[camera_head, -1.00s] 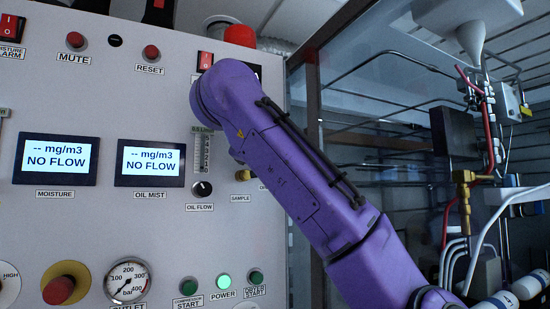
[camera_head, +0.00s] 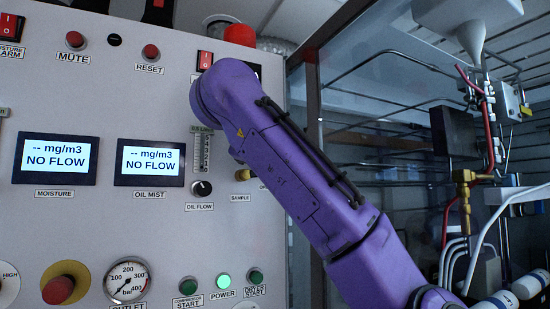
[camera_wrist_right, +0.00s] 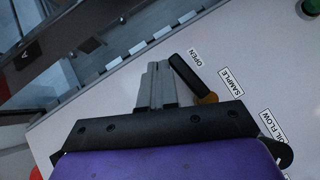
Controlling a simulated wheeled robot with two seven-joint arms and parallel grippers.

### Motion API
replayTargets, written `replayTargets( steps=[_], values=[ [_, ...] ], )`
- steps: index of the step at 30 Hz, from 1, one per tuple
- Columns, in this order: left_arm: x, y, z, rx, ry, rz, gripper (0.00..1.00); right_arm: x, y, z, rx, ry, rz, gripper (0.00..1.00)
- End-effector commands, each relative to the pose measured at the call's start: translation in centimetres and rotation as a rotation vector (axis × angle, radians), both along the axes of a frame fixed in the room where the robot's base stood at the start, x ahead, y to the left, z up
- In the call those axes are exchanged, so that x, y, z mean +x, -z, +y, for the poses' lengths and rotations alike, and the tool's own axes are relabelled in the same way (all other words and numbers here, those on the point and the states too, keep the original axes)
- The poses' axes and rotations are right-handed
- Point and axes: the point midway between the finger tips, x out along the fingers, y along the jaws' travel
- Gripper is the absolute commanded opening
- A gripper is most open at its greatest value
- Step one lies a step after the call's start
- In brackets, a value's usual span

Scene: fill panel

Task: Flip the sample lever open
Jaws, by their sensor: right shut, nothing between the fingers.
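The sample lever (camera_wrist_right: 188,76) has a black handle and a brass base, and shows in the right wrist view beside the SAMPLE label (camera_wrist_right: 230,80). Its handle slants from the base toward the upper left, its free end close to the OPEN label (camera_wrist_right: 195,58). My right gripper (camera_wrist_right: 158,72) is shut and empty, its grey fingers just left of the handle; I cannot tell whether they touch. In the head view only the brass part (camera_head: 242,175) of the lever shows above its label; my purple right arm hides the handle and the gripper. My left gripper is not in view.
The oil flow knob (camera_head: 202,188) sits left of the lever. Two displays (camera_head: 150,162), a pressure gauge (camera_head: 127,281) and a red emergency button (camera_head: 58,290) are farther left. The panel ends at a frame and glass, with pipes (camera_head: 385,60) to the right.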

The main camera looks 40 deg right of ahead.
Motion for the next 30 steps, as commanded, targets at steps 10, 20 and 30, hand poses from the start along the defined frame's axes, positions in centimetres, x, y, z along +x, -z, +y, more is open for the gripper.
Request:
replayTargets(
  steps=[10, 20, 30],
  values=[
    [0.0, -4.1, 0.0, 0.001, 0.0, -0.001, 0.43, -1.4, -5.4, 0.3, 0.0, 0.013, -0.005, 0.0],
    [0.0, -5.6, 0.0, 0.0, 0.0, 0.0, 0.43, -6.2, -10.2, 2.1, -0.001, 0.013, -0.003, 0.0],
    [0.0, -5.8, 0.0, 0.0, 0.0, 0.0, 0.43, -7.1, -10.8, 2.1, 0.002, 0.012, -0.001, 0.0]
  ],
)
